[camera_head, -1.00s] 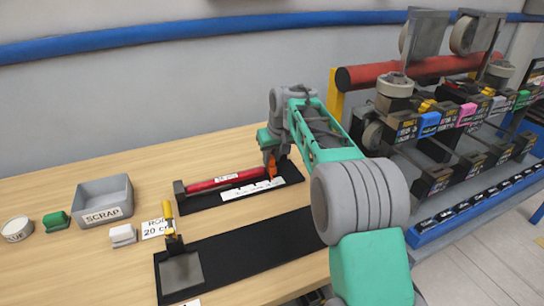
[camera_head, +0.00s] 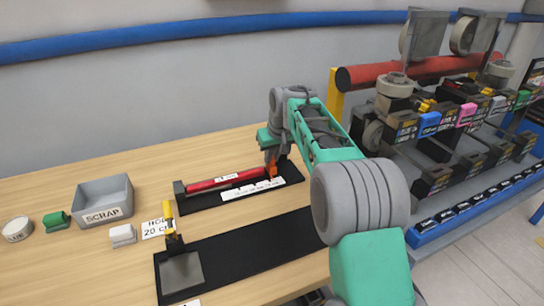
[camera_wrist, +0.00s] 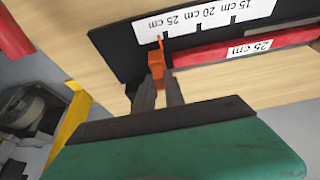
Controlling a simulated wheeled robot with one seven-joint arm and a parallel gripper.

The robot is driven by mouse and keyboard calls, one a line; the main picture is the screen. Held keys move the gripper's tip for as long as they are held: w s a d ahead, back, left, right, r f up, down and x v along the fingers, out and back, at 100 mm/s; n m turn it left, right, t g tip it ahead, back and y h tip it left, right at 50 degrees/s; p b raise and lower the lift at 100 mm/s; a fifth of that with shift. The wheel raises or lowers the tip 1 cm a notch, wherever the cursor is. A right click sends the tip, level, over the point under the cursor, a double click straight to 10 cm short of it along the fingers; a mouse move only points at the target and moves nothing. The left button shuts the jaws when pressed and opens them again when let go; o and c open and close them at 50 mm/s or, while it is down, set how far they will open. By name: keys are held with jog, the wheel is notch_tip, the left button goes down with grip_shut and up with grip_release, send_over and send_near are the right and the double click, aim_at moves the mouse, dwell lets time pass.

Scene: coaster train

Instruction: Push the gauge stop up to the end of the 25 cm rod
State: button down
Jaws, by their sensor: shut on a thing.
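The orange gauge stop (camera_wrist: 157,58) is between the fingertips of my gripper (camera_wrist: 158,84) in the wrist view, and the gripper is shut on it. The red rod (camera_wrist: 215,54), labelled 25 cm, lies in the black gauge tray (camera_wrist: 112,48), with its end right beside the stop. Whether they touch I cannot tell. The white scale (camera_wrist: 192,22) runs along the tray, and the stop's thin pointer is near its 25 cm end. In the head view the rod (camera_head: 212,183) lies left of the stop (camera_head: 272,170) and my gripper (camera_head: 271,160).
A second black fixture (camera_head: 245,243) with a yellow-handled tool (camera_head: 170,222) lies nearer. A grey SCRAP bin (camera_head: 103,200), green block (camera_head: 56,221) and white block (camera_head: 122,235) stand at left. A loaded rack (camera_head: 440,130) stands right. Bare table lies behind the gauge.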

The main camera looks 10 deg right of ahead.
jog(key=shift+a, duration=0.1)
dwell(0.4)
jog(key=shift+s+a, duration=0.15)
jog(key=shift+a, duration=0.45)
jog(key=c, duration=1.4)
grip_release()
jog(key=shift+r, duration=0.1)
jog(key=v, duration=0.7)
jog(key=shift+r, duration=0.25)
jog(key=shift+s+d, duration=0.1)
jog(key=shift+s, duration=0.05)
